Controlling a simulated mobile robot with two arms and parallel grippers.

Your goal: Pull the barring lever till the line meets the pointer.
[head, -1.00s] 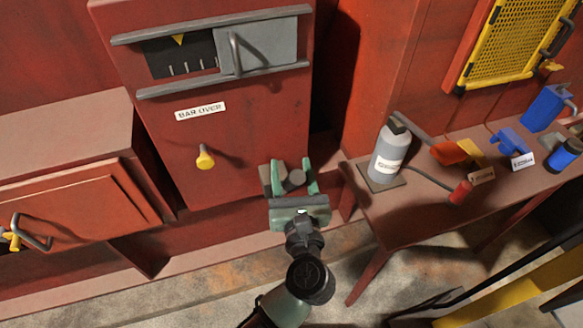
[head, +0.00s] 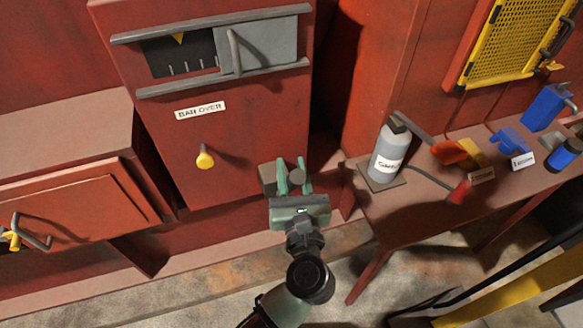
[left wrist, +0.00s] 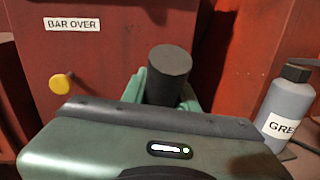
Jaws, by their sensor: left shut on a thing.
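The barring lever shows as a dark round grip (head: 297,177) low at the right of the red engine housing (head: 250,140). My left gripper (head: 293,180) is shut on it, one green finger on each side. In the left wrist view the dark grip (left wrist: 169,75) stands up between the fingers; the rest of the lever is hidden. The yellow pointer (head: 179,38) points down at the top of a dark window (head: 165,57). Several pale lines (head: 185,69) stand along the window's lower edge, below and apart from the pointer. My right gripper is out of view.
A grey sliding cover (head: 262,47) with a handle covers the window's right part. A yellow knob (head: 205,160) sticks out below the BAR OVER label (head: 201,111). At right, a bench (head: 400,210) holds a grey bottle (head: 389,155) and tools.

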